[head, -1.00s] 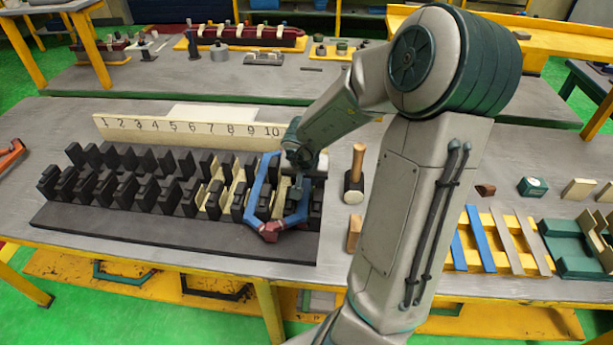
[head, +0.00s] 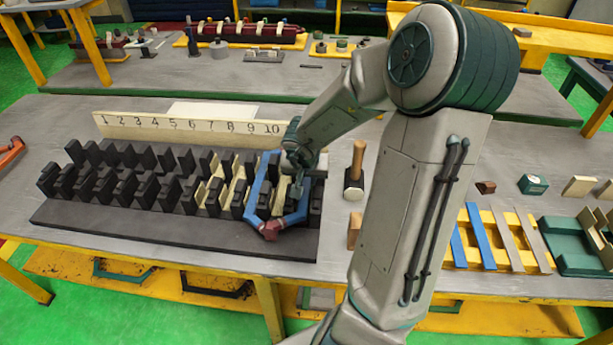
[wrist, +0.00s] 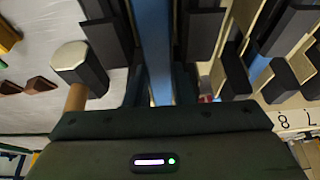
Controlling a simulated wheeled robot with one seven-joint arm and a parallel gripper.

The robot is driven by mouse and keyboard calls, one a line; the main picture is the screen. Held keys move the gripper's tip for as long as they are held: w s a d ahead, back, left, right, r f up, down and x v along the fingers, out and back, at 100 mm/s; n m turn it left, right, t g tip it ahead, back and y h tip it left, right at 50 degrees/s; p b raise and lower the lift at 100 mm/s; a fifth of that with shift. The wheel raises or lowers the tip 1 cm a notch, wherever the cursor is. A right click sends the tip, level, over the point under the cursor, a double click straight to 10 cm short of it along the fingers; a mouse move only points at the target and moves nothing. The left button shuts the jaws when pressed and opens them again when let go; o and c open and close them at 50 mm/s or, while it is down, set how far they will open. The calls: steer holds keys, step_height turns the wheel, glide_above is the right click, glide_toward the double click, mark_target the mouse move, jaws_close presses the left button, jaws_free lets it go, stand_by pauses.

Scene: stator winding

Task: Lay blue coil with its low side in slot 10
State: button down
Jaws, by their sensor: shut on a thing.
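The blue coil (head: 257,196) is a six-sided loop with a dark red piece at its near corner. It lies over the right end of the black toothed stator block (head: 150,231), near numbers 9 and 10. Its left limb runs down among the teeth; I cannot tell how deep it sits. My gripper (head: 298,186) is over the coil's right limb, among the rightmost teeth. In the wrist view the blue limb (wrist: 152,40) runs between my fingers, which are shut on it. The fingers and teeth hide part of that limb and the slot beneath.
A number board (head: 185,127) stands behind the block. A wooden-handled mallet (head: 355,172) stands just right of the block. Cream liners (head: 213,193) show in some slots. A yellow rack with blue and grey strips (head: 497,238) and a green holder (head: 577,248) are at the right.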

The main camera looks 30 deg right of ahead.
steer(key=shift+f, duration=0.3)
steer(key=c, duration=1.1)
jaws_free()
steer(key=shift+c, duration=0.2)
steer(key=shift+r+p, duration=0.85)
steer(key=shift+p, duration=0.8)
step_height(320, 180, up, 6)
steer(key=p, duration=0.7)
steer(key=shift+f, duration=0.25)
steer(key=shift+r, duration=0.95)
